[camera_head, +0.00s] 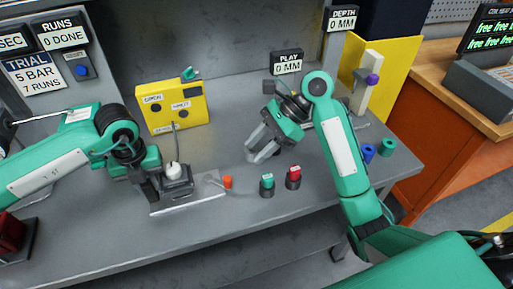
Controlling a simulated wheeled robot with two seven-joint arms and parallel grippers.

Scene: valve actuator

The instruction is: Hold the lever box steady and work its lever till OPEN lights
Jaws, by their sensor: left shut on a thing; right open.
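The lever box (178,187) is a small dark block with a white rounded top (174,170), standing on a light plate on the grey bench. A thin lever with an orange knob (227,182) sticks out to its right. My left gripper (165,186) is at the box's left side and is shut on it; its fingers partly hide the box. My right gripper (258,147) is open and empty above the bench, up and right of the orange knob and apart from it. No lit OPEN lamp can be made out.
A yellow panel box (172,107) with labels and a cable stands behind. A teal-topped button (267,185) and a red-topped one (293,177) stand right of the lever. Blue and teal cylinders (387,148) are near the bench's right end.

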